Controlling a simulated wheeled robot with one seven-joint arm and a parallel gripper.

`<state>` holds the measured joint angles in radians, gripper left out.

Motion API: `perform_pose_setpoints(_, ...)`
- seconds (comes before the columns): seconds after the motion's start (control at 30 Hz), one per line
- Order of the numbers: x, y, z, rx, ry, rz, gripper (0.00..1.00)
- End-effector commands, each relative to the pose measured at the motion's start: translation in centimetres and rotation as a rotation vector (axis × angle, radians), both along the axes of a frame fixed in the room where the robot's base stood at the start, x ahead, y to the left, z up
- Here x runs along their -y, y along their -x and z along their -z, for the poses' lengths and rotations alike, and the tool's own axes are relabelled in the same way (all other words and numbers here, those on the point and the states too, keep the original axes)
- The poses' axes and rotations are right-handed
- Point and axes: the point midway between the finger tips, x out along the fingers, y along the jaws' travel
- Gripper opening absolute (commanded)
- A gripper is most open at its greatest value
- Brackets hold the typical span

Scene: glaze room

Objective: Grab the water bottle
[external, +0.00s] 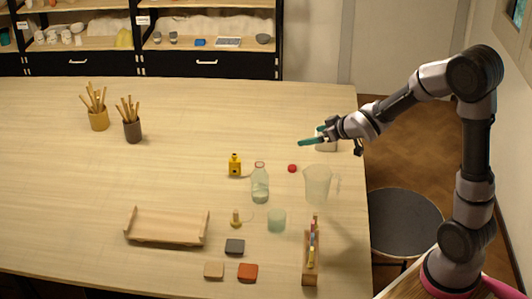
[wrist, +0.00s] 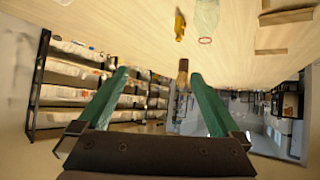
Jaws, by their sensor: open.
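The water bottle (external: 260,186) is clear with a red ring at its neck. It stands upright near the middle of the table, between a yellow bottle and a clear pitcher. In the wrist view part of the clear bottle (wrist: 207,14) shows at the top edge, with its red-rimmed mouth pointing down the picture. My gripper (external: 308,141) has teal fingers and is in the air at the table's right side, behind and to the right of the bottle. In the wrist view my gripper (wrist: 160,97) is open, with nothing held between its fingers.
A yellow bottle (external: 235,167), red cap (external: 292,168), clear pitcher (external: 317,184) and green-tinted cup (external: 277,221) surround the bottle. A wooden rack (external: 311,262) and wooden tray (external: 167,228) stand nearer the front. Brush pots (external: 133,131) stand at back left. The table's back middle is clear.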

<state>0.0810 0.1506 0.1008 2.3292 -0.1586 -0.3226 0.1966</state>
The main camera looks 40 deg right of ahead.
Motion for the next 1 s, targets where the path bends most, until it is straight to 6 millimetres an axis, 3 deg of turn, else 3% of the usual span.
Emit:
perform_pose_setpoints(0.03,-0.6,-1.3,2.3,0.009,0.003,-0.039,1.0)
perform_pose_setpoints(0.2,-3.5,-4.7,8.4,0.089,-0.02,-0.189,1.0)
perform_pose_setpoints(0.4,-6.8,-5.9,14.0,0.172,-0.08,-0.327,1.0)
perform_pose_setpoints(0.67,-8.6,-6.3,16.5,0.216,-0.118,-0.389,1.0)
perform_pose_setpoints(1.0,-10.7,-10.0,18.3,0.217,-0.117,-0.389,1.0)
